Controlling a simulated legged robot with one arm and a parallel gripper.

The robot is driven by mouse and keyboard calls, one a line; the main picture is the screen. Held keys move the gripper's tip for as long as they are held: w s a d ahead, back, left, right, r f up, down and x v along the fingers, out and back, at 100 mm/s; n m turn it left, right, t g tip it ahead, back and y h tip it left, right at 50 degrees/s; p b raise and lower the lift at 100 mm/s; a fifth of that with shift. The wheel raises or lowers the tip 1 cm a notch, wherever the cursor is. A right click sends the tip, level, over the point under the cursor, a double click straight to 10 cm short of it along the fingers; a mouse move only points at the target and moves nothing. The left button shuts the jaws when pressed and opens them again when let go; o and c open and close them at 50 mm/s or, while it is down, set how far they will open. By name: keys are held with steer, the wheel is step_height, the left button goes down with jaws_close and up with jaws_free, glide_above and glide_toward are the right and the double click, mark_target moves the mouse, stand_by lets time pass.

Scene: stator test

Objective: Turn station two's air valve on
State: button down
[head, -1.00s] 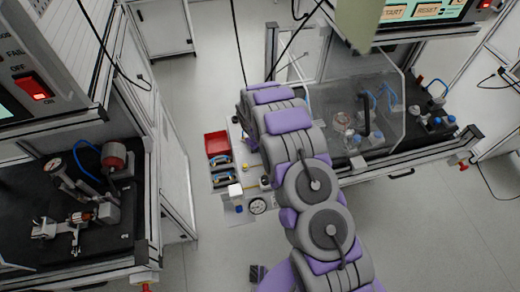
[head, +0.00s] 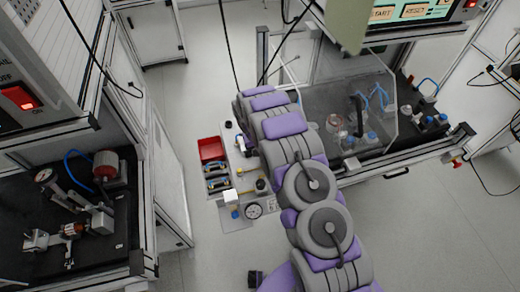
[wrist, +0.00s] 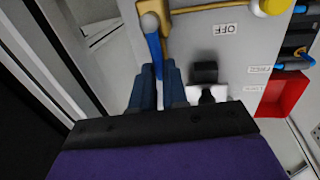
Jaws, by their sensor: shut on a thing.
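In the wrist view, a brass valve (wrist: 185,8) with a round silver end (wrist: 150,21) sits on a grey panel (wrist: 225,45). A blue lever handle (wrist: 154,48) runs from that end down between my fingers. My gripper (wrist: 157,72) is shut on this blue handle. An "OFF" label (wrist: 226,29) is on the panel right of the handle. In the head view, the light panel (head: 238,218) lies beyond my arm, which hides my gripper and the lever there.
A bench with a clear shield (head: 372,110) stands at right and another bench (head: 70,255) at left.

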steer(key=c, duration=1.1)
jaws_free()
steer(key=shift+c, duration=0.2)
steer(key=a+r+p, duration=0.1)
steer(key=r, duration=0.7)
steer(key=a+r+p, duration=0.1)
steer(key=a+r, duration=0.1)
steer(key=r, duration=0.7)
steer(key=shift+s+a, duration=0.25)
steer(key=shift+s, duration=0.15)
